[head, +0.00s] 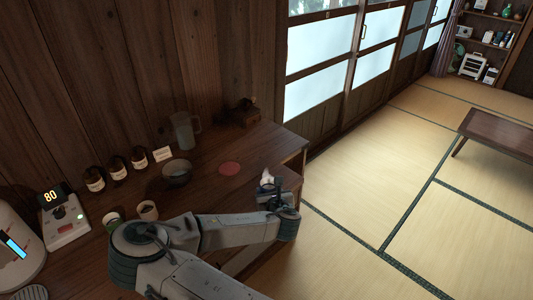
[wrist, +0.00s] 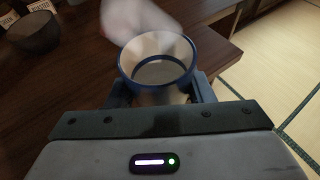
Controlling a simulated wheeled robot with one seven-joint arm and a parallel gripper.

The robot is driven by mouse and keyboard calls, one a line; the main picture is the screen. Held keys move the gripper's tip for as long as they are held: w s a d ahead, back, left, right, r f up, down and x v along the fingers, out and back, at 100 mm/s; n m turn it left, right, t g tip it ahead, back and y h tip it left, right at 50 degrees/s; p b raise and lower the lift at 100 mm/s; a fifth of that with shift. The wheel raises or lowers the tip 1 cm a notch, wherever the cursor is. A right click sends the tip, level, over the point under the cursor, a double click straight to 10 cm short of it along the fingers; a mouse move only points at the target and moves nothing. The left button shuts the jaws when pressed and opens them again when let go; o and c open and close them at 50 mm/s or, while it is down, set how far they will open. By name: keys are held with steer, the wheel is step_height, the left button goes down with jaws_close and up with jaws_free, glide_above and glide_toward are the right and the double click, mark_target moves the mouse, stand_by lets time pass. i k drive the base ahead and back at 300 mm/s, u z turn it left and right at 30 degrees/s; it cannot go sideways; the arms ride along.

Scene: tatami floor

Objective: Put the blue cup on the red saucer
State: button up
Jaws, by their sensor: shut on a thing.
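The blue cup (wrist: 160,62) has a blue rim and a pale inside. In the wrist view it sits upright between the fingers of my gripper (wrist: 160,92), which is shut on it. In the head view my gripper (head: 272,190) is at the right end of the wooden counter, and the cup is mostly hidden there. The red saucer (head: 230,168) lies flat and bare on the counter, to the left of and beyond my gripper. I cannot make out the saucer in the wrist view.
A blurred white thing (wrist: 140,18) is just beyond the cup; I cannot tell what it is. On the counter (head: 262,138) are a dark bowl (head: 177,174), a grey pitcher (head: 184,132), several bottles and two small cups left of the saucer. The counter's right edge is close to my gripper.

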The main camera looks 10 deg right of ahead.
mark_target(229, 168)
steer(key=z, duration=0.2)
steer(key=i, duration=0.95)
steer(key=u, duration=0.15)
